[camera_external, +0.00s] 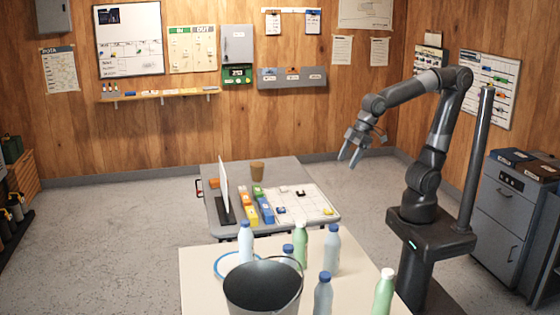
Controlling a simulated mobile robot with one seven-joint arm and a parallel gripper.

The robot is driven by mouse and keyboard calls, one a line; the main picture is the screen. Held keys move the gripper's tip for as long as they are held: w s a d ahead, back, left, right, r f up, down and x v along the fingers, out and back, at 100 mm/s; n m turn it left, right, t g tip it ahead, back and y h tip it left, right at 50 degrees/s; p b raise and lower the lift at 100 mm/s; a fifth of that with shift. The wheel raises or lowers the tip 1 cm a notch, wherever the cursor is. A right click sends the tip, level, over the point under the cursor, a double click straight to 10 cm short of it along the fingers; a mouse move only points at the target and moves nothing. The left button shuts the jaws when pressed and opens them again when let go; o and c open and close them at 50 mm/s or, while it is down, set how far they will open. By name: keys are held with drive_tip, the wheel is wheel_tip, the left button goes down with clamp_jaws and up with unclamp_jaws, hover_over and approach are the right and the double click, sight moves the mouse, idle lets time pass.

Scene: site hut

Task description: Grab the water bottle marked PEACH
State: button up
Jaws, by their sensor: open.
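Several water bottles stand upright on the near cream table (205,285). A darker blue bottle (323,296) and a green one with a white cap (384,294) stand nearer the camera. Another blue-capped bottle (287,252) is mostly hidden behind the bucket. No marking PEACH is readable on any bottle. My gripper (349,158) is open and empty, raised in the air beyond the bottles.
A dark bucket (262,288) stands among the bottles, a blue ring (222,265) beside it. Drawers (505,195) stand at right.

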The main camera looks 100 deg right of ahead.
drive_tip(key=w+a+f, duration=0.2)
drive_tip(key=w+a, duration=0.3)
drive_tip(key=w, duration=0.4)
drive_tip(key=n, duration=0.2)
approach(290, 246)
drive_tip(key=w+f, duration=0.1)
drive_tip(key=shift+g, duration=0.3)
drive_tip(key=x, duration=0.5)
drive_tip(key=shift+w+f, duration=0.2)
drive_tip(key=shift+f, duration=0.1)
drive_tip(key=shift+x, duration=2.9)
drive_tip(key=shift+a, duration=0.15)
clamp_jaws()
